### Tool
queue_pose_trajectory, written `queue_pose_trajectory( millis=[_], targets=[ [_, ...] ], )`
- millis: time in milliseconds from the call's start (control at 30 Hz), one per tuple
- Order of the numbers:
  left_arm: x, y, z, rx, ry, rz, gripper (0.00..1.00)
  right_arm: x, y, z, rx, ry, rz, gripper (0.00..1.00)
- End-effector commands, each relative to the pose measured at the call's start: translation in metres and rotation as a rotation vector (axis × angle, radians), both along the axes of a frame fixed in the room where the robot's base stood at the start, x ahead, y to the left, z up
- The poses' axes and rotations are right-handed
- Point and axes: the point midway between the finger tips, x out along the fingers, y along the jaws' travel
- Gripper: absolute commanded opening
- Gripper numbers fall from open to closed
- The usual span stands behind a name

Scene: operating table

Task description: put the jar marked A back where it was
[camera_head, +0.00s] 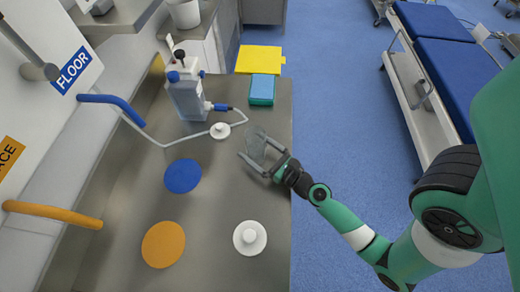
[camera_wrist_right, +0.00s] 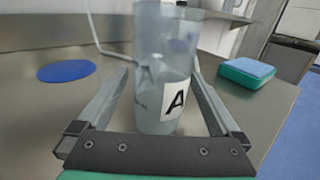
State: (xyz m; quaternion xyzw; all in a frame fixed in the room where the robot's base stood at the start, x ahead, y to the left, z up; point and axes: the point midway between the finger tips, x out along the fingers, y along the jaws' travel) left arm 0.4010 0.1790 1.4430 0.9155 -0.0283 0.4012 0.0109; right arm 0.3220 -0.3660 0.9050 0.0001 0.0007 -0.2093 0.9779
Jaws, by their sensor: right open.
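The jar marked A (camera_head: 257,142) is clear and translucent, near the right edge of the metal table. In the right wrist view the jar (camera_wrist_right: 150,115) stands upright with its white "A" label facing the camera. My right gripper (camera_head: 250,144) is open, with its two fingers on either side of the jar; I see gaps between fingers and glass in the right wrist view. Whether the jar's base touches the table is hard to tell. A blue disc (camera_head: 183,176) and an orange disc (camera_head: 163,244) lie flat on the table. My left gripper is not in view.
A blue-and-green box (camera_head: 262,89) is at the back.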

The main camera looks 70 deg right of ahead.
Motion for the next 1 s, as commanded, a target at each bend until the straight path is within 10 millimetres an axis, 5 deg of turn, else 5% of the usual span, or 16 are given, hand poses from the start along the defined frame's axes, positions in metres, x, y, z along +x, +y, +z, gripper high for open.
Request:
queue_pose_trajectory(
  millis=[167,533,1000],
  targets=[
    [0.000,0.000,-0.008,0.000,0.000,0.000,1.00,-0.016,0.007,-0.002,0.002,0.001,-0.002,1.00],
    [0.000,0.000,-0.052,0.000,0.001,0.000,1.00,-0.092,0.039,-0.002,0.002,-0.001,-0.012,1.00],
    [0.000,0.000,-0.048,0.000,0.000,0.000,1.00,-0.109,0.049,0.003,0.000,0.000,-0.002,1.00]
  ],
)
